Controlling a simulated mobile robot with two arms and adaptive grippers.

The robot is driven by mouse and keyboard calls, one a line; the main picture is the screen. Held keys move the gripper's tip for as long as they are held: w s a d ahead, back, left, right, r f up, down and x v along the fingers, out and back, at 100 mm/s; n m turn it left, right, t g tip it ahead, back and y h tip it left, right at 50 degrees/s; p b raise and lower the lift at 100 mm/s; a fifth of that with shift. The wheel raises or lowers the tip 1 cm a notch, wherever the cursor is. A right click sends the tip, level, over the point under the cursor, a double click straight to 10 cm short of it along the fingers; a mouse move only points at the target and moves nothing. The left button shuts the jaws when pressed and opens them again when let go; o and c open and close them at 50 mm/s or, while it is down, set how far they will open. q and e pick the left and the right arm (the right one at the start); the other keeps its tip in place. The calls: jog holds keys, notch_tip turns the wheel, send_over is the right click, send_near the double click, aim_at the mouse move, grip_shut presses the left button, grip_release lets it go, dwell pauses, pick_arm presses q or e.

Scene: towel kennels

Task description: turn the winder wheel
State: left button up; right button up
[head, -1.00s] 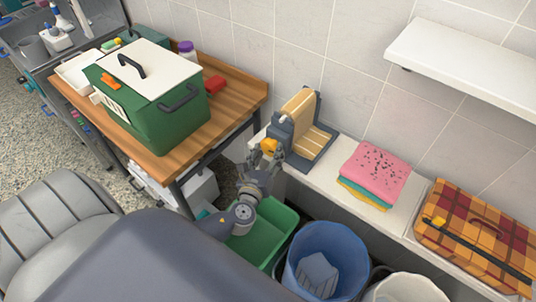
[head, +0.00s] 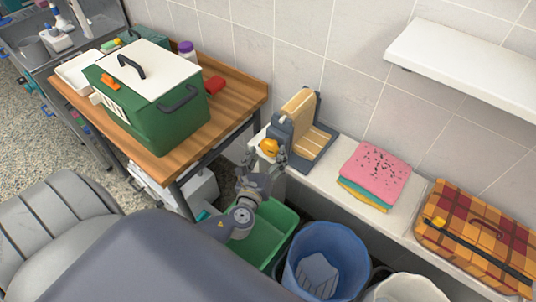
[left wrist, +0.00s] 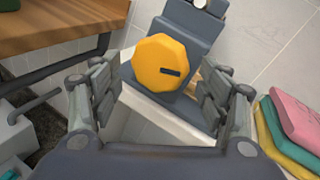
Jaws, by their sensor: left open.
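The winder wheel (head: 269,147) is a small yellow knob on the left side of the grey-blue winder (head: 303,135), which holds a beige roll and stands on the white ledge. In the left wrist view the wheel (left wrist: 160,62) is an eight-sided yellow disc with a dark slot. My left gripper (head: 264,161) is open just in front of the wheel. In the left wrist view its two fingers (left wrist: 160,92) stand apart, one to each side of the wheel's lower part, with a visible gap to the left one. My right gripper is out of view.
A wooden table (head: 238,92) with a green box (head: 165,122) stands at left. Folded towels (head: 372,172) and a plaid case (head: 480,235) lie on the ledge to the right. A green tub (head: 266,240) and blue bin (head: 327,262) stand below.

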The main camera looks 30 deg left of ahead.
pick_arm(q)
jog(key=v, duration=1.1)
jog(key=shift+s, duration=0.1)
